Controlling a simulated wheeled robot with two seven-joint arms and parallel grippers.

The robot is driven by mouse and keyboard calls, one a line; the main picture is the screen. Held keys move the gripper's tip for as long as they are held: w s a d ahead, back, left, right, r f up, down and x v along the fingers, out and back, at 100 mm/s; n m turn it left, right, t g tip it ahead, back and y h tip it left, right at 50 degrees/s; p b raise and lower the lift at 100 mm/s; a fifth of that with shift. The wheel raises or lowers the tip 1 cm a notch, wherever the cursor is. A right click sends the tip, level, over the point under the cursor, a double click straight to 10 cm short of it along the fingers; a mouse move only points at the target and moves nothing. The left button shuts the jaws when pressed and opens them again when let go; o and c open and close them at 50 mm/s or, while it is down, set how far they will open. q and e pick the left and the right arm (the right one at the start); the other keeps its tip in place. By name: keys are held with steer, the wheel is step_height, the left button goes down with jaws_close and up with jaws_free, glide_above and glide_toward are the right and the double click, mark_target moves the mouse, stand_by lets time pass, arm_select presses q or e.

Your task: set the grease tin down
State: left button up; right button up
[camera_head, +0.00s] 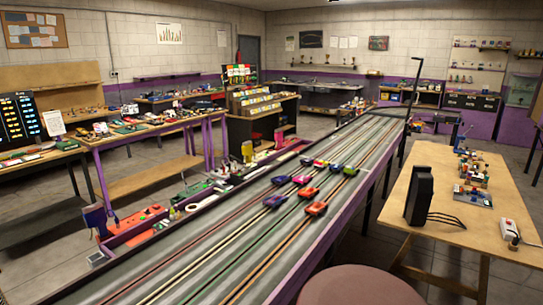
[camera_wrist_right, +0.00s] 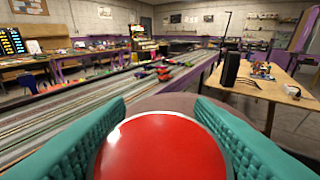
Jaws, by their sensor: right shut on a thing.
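In the right wrist view, a round red lid, which I take to be the grease tin (camera_wrist_right: 160,150), fills the bottom middle. The teal pads of my right gripper (camera_wrist_right: 161,112) press on its left and right sides, shut on it. The tin's lower part is hidden, so I cannot tell whether it touches anything below. A round brownish stool top (camera_head: 362,287) shows at the bottom of the head view, and part of it lies beyond the tin in the wrist view (camera_wrist_right: 182,104). Neither gripper shows in the head view, and my left gripper is in no view.
The slot track (camera_head: 225,240) with several toy cars (camera_head: 316,208) runs away from me left of the stool. A wooden table (camera_head: 470,215) stands at the right, with a black upright box (camera_head: 418,195), cables and small models. The stool's visible top looks bare.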

steer(key=s+f, duration=0.2)
steer(key=s, duration=0.5)
steer(key=shift+f, duration=0.15)
steer(key=w+a+r+n+g+y, duration=0.2)
steer(key=w+a+n+g+y, duration=0.2)
steer(key=a+n+y, duration=0.2)
steer(key=w+a+r+n+g+y, duration=0.3)
steer(key=a+n+y, duration=0.3)
steer(key=a, duration=0.5)
steer(key=shift+w+n+g+y, duration=0.3)
steer(key=shift+w+g+y, duration=0.2)
steer(key=shift+g+y, duration=0.4)
